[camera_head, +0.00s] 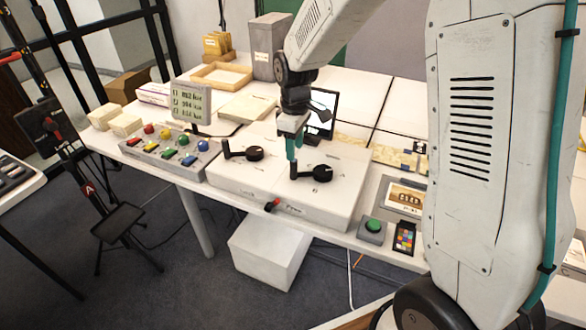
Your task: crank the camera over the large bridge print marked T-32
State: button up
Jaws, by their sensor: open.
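Two black cranks sit on white boxes on the table. The left crank (252,153) has its upright knob at its left end. The right crank (322,173) also has its knob (294,171) at its left end. My gripper (292,156) points down with teal fingers just above the right crank's knob. It is open; whether the fingers are touching or around the knob I cannot tell. A small framed print with arches (405,197) lies at the table's right, partly cut off by my arm. No T-32 mark is readable, and the camera is not clearly visible.
A green button box (372,231) and a colour chart (405,238) stand at the front right edge. A panel with coloured knobs and buttons (171,147) is at the left, below a small display (189,103).

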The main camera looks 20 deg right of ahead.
aim_at(293, 168)
jog(key=shift+w+a+f, duration=0.1)
jog(key=shift+w+f, duration=0.1)
jog(key=shift+f, duration=0.25)
jog(key=shift+w+f, duration=0.2)
jog(key=shift+f, duration=0.25)
notch_tip(293, 168, down, 7)
jog(key=shift+f, duration=0.15)
grip_shut()
